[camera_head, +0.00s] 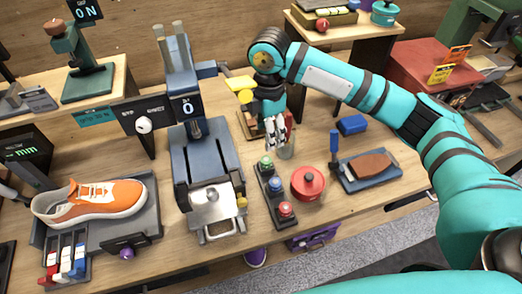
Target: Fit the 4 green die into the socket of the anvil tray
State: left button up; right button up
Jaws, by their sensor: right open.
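A green-topped die (265,163) stands at the back of a small dark rack (262,188), with a blue-topped piece (275,184) and a red-topped piece (285,209) in front of it. Any number on the die is too small to read. The metal anvil tray (228,228) appears to be the silver plate at the front of the blue-grey press; its socket cannot be made out clearly. My right gripper (276,140) is open, pointing down just behind and above the green die, apart from it. My left gripper is not in view.
The press (180,90) with a "0" display stands left of the rack. A red round pot (308,183) sits right of the rack, and a blue tray with a brown piece (372,167) lies farther right. An orange sneaker (90,202) rests on a grey stand at left.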

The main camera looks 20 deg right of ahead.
jog(key=p, duration=0.1)
send_over(266, 159)
jog(key=f, duration=0.5)
jog(key=shift+s+f, duration=0.2)
jog(key=shift+f, duration=0.2)
jog(key=shift+w+f+p, duration=0.1)
jog(key=shift+f+p, duration=0.2)
jog(key=shift+f, duration=0.25)
notch_tip(266, 159, down, 4)
jog(key=shift+f+p, duration=0.2)
jog(key=shift+p, duration=0.55)
jog(key=shift+w+f, duration=0.1)
jog(key=shift+f, duration=0.2)
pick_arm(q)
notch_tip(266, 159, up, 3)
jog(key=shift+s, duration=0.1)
pick_arm(e)
grip_shut()
